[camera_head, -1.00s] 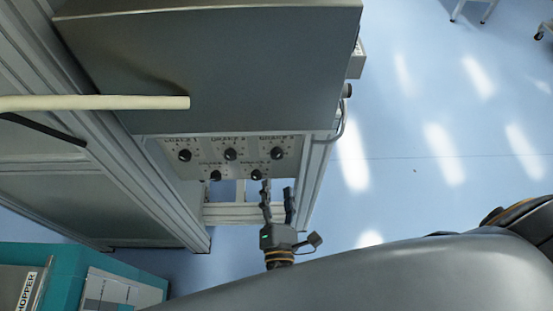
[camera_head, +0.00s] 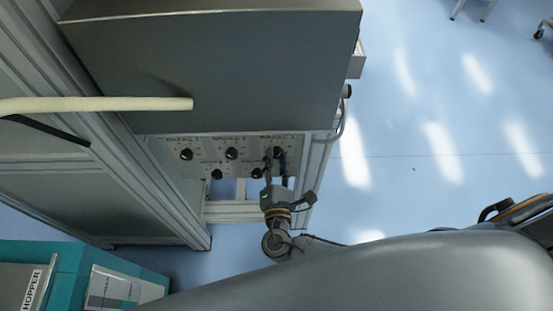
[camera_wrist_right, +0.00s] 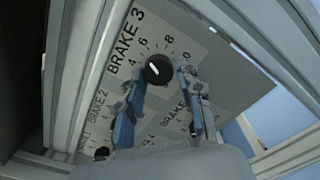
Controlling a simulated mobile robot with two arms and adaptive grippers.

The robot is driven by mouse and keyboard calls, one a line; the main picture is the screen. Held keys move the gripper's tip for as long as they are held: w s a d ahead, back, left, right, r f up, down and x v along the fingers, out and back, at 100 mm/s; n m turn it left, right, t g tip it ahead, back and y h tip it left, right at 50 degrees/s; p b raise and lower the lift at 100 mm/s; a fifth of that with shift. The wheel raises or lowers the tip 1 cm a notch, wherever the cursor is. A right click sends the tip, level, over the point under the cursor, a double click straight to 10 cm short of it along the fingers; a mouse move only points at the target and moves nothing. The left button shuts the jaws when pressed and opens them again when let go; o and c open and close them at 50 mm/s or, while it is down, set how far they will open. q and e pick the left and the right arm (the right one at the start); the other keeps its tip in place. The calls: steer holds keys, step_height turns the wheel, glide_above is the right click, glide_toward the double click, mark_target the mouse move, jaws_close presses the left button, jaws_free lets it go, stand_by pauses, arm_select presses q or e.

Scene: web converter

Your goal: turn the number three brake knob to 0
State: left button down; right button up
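The BRAKE 3 knob (camera_head: 279,153) is the right one of the upper row on the grey panel (camera_head: 206,160). In the right wrist view the knob (camera_wrist_right: 158,69) is round and black with a white mark. Its printed scale shows 4, 6, 8 and 10. The mark is on the knob's left part; its exact reading is hard to tell. My right gripper (camera_head: 276,161) is at the knob. In the wrist view its fingers (camera_wrist_right: 160,72) stand on either side of the knob, apart, with small gaps seeming to remain. My left gripper is not in view.
The BRAKE 1 knob (camera_head: 186,154) and BRAKE 2 knob (camera_head: 231,154) are to the left. Two lower knobs (camera_head: 216,175) sit below, one close to my right gripper. A big grey housing (camera_head: 220,70) overhangs the panel. A metal frame post (camera_head: 318,170) stands just right.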

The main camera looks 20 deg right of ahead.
jaws_close()
